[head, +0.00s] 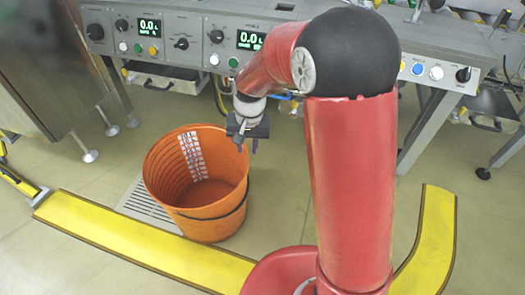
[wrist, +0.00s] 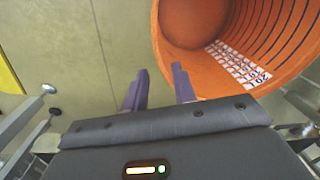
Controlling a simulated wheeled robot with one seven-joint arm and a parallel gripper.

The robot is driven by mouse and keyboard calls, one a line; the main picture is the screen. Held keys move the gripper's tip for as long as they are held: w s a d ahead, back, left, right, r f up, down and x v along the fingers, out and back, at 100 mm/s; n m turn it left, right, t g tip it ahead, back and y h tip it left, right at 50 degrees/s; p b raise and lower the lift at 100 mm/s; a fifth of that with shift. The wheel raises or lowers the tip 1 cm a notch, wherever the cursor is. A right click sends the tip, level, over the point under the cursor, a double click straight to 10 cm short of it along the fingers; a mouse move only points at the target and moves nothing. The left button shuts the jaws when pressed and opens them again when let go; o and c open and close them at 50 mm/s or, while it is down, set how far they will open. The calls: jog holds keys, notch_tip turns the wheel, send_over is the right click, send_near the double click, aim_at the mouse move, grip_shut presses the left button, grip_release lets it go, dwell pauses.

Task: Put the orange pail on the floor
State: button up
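My gripper (head: 250,143) is at the pail's upper right rim in the head view. In the wrist view my gripper (wrist: 160,88) has its two purple fingers apart, with nothing seen held between them. The right finger overlaps the edge of the pail (wrist: 270,45); I cannot tell whether it touches. The left finger is over bare floor.
A yellow floor strip (head: 130,245) runs in front of the pail and another yellow piece (head: 430,240) lies at right. A metal drain grate (head: 148,208) is beside the pail. A control panel (head: 190,38) with dials and displays stands behind. A steel cabinet (head: 50,60) is at left.

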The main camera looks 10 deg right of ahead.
jog(key=s+d+r+t, duration=0.1)
jog(key=s+d+r, duration=0.25)
jog(key=r, duration=0.25)
jog(key=s+d+r+t, duration=0.1)
jog(key=s+d+r, duration=0.25)
jog(key=r, duration=0.25)
jog(key=s+d+r+t, duration=0.1)
jog(key=s+d+r, duration=0.2)
jog(key=s, duration=0.3)
jog(key=s+d+r+n+t, duration=0.1)
jog(key=s+d+r+t, duration=0.1)
jog(key=s, duration=0.5)
jog(key=shift+s+d+r+n+h, duration=0.3)
jog(key=shift+d+r+h, duration=0.15)
jog(key=shift+d, duration=0.8)
jog(key=shift+r, duration=0.1)
notch_tip(320, 180, up, 8)
jog(key=p, duration=0.8)
jog(key=shift+s+r+t, duration=0.2)
jog(key=shift+t, duration=0.1)
